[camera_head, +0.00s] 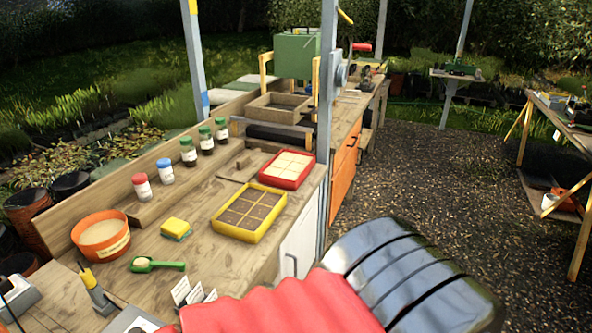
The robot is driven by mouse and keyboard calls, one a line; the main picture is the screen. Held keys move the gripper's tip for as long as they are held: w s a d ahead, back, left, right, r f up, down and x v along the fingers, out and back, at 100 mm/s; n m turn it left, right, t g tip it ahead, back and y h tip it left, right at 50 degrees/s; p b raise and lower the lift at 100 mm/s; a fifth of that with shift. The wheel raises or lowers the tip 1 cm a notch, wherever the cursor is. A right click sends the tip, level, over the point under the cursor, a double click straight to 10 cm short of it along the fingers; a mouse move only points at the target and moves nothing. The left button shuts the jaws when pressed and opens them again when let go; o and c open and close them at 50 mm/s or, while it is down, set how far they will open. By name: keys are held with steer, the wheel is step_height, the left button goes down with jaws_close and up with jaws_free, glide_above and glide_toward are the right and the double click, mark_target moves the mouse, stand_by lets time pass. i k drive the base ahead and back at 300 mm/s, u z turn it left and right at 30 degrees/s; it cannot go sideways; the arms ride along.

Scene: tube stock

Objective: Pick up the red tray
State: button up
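The red tray (276,184) sits on the wooden bench, near its right edge and close to the upright post. It is divided into compartments filled with a pale, cream-coloured material. A yellow tray (232,233) with dark brown filling lies just in front of it, close to it. A red ribbed part and a shiny metal part of my arm fill the bottom foreground, well in front of the red tray. My gripper's fingers do not show in this view.
The grey post (325,130) rises just right of the red tray. Jars with green lids (205,141) stand behind it on the left. A yellow sponge (176,228), green scoop (157,265) and orange tub (101,234) are on the bench.

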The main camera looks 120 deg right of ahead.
mark_target(287, 169)
steer(key=z, duration=1.35)
steer(key=k, duration=0.8)
steer(key=z, duration=2.2)
